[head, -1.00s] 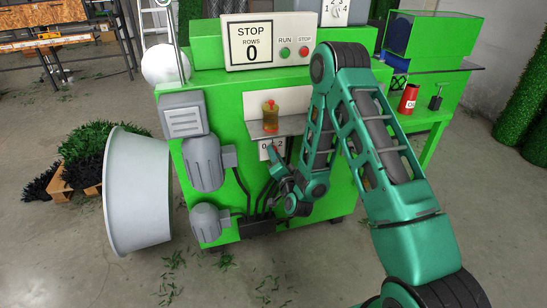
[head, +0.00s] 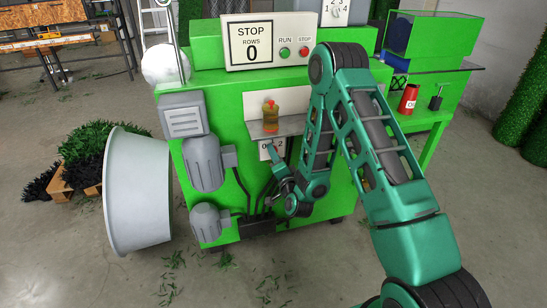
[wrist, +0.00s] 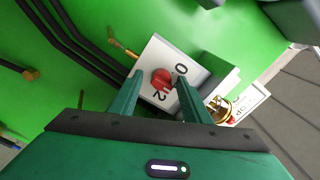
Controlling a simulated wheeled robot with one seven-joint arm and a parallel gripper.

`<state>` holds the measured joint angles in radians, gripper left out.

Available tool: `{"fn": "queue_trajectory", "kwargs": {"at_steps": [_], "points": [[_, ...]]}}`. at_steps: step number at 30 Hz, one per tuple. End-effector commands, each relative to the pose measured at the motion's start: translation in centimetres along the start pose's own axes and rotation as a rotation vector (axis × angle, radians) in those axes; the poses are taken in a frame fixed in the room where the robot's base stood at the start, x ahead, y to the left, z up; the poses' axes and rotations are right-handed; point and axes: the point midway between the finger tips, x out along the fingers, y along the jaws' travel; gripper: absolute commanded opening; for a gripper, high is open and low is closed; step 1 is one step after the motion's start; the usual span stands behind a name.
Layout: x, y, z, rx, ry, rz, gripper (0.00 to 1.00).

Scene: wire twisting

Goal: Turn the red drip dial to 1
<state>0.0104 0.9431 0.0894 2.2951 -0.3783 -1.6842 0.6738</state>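The red drip dial (wrist: 161,79) sits on a white plate (wrist: 152,58) marked 0 and 2 in the wrist view. A third mark cannot be made out, and the dial's exact setting is not clear. My gripper (wrist: 159,76) is open, with one finger on each side of the dial. A gap shows between the left finger and the dial; the right finger is closer, and whether it touches is unclear. In the head view the white plate (head: 265,146) is under the small shelf, and my gripper (head: 274,152) is in front of it, hiding the dial.
An amber oil bottle (head: 270,121) stands on the shelf (head: 292,128) above the plate. Black hoses (wrist: 70,45) run to the left. The display panel (head: 270,42) reads STOP, rows 0.

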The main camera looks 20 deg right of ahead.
Motion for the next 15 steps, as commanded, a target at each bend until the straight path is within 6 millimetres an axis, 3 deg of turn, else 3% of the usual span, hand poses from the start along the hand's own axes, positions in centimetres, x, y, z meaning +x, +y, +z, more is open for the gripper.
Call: {"fn": "queue_trajectory", "kwargs": {"at_steps": [10, 15], "points": [[-0.2, -0.1, 0.0, 0.000, 0.001, -0.003, 0.45], [-2.0, -0.1, 0.1, -0.003, -0.001, -0.002, 0.45]]}}
